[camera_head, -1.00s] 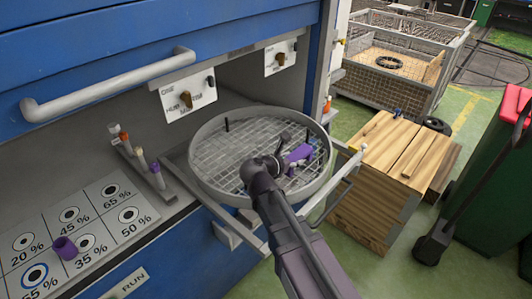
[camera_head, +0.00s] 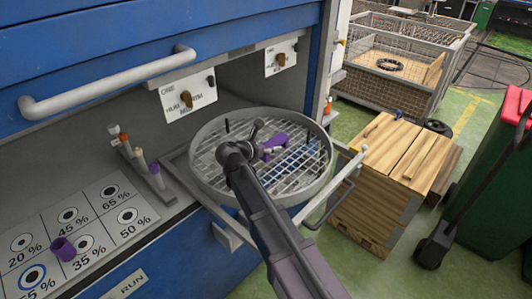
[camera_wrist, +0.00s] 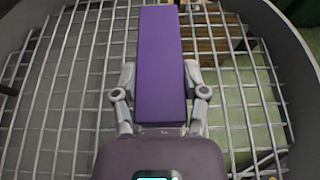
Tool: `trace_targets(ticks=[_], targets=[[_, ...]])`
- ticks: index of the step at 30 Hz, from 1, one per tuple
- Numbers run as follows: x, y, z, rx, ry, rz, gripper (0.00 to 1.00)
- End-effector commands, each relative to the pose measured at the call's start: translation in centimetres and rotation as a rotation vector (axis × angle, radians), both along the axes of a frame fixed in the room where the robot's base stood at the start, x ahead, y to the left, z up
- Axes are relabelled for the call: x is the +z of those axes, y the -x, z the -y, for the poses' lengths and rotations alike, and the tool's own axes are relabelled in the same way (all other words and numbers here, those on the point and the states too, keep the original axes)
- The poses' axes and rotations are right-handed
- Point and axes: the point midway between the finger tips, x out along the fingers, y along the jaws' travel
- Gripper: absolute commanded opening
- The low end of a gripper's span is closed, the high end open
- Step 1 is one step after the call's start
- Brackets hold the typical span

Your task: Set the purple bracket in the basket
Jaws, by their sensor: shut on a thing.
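The purple bracket (camera_head: 274,142) is between the fingers of my gripper (camera_head: 262,145), over the round wire basket (camera_head: 208,187). In the wrist view the bracket (camera_wrist: 160,70) is a long purple block, and both fingers of my gripper (camera_wrist: 160,97) press on its sides. Behind it the basket's wire mesh (camera_wrist: 70,90) fills most of the view, with the dark curved rim (camera_wrist: 290,45) at the right. I cannot tell whether the bracket touches the mesh.
A black peg (camera_head: 227,125) stands up inside the basket. Metal rails and a handle (camera_head: 335,190) flank the basket. A wooden crate (camera_head: 385,165) stands to the right.

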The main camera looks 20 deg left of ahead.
Motion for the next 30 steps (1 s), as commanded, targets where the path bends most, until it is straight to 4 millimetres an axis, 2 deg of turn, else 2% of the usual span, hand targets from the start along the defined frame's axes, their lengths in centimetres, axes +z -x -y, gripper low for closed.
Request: trace_targets(ticks=[9, 19, 30], targets=[[-0.4, -0.8, -1.4, 0.0, 0.0, 0.001, 0.0], [-3.3, -0.6, -1.1, 0.0, 0.0, 0.001, 0.0], [-3.6, -0.7, -1.1, -0.001, 0.001, 0.001, 0.0]])
